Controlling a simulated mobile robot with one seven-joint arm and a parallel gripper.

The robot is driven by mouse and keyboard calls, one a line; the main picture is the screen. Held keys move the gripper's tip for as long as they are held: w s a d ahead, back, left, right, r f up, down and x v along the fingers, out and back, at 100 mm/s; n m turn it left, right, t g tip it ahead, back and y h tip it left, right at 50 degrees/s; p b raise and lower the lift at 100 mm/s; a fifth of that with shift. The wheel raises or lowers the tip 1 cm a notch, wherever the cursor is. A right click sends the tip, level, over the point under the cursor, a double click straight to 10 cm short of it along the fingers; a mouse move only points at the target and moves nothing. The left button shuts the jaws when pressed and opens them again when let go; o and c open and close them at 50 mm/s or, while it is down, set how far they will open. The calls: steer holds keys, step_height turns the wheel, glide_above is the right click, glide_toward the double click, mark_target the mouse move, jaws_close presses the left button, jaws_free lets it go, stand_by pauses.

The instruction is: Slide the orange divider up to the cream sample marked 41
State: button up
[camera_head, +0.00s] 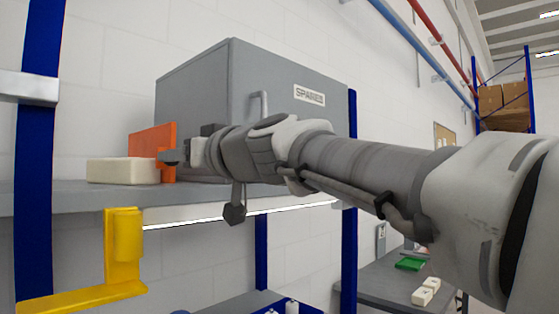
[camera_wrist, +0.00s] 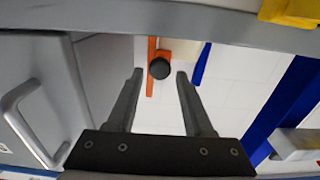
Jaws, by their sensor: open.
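The orange divider (camera_head: 153,140) stands upright on the grey shelf, in front of the grey cabinet. In the wrist view the divider (camera_wrist: 151,52) is a thin orange strip with a dark round knob (camera_wrist: 159,68). The cream sample (camera_head: 122,171) is a low block on the shelf to the left of the divider. It also shows in the wrist view (camera_wrist: 183,51), right of the divider; I cannot tell whether they touch. No number is readable on it. My gripper (camera_wrist: 159,76) is open, with the knob between its fingertips and space on both sides.
A large grey cabinet (camera_head: 190,85) marked SPARES, with a handle, stands on the shelf (camera_head: 60,190) close behind my gripper. A yellow bracket (camera_head: 122,250) is at the shelf's front. Blue posts (camera_head: 38,130) frame the shelf. A lower table (camera_head: 380,283) is at right.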

steer(key=b+v, duration=0.3)
steer(key=v, duration=1.1)
steer(key=shift+s+d, duration=0.2)
steer(key=shift+s, duration=0.05)
